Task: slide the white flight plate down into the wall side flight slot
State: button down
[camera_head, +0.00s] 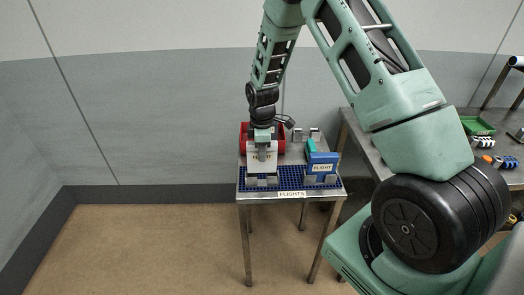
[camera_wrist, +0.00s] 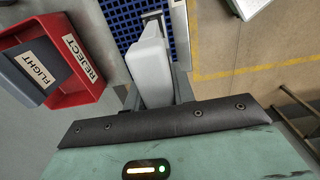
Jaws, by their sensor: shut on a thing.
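The white flight plate (camera_head: 254,166) is upright in my gripper (camera_head: 262,152), over the left part of the small table. In the wrist view the white plate (camera_wrist: 150,68) shows nearly edge-on. My gripper is shut on it from above. Grey slot brackets (camera_head: 261,183) stand on the blue grid just below the plate at the left front. In the wrist view a grey bracket (camera_wrist: 154,16) shows at the plate's far end. I cannot tell whether the plate's lower edge is inside the slot.
A blue flight plate (camera_head: 321,168) stands in brackets on the right of the blue grid (camera_head: 290,178). A metal bench (camera_head: 365,140) with a green tray (camera_head: 478,125) stands at right.

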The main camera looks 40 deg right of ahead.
aim_at(262, 171)
jog(key=shift+f+b, duration=1.9)
jog(key=shift+f, duration=0.9)
jog(key=c, duration=1.1)
grip_release()
jog(key=shift+r, duration=0.1)
notch_tip(262, 171, up, 17)
jog(key=b, duration=0.3)
jog(key=shift+r, duration=0.15)
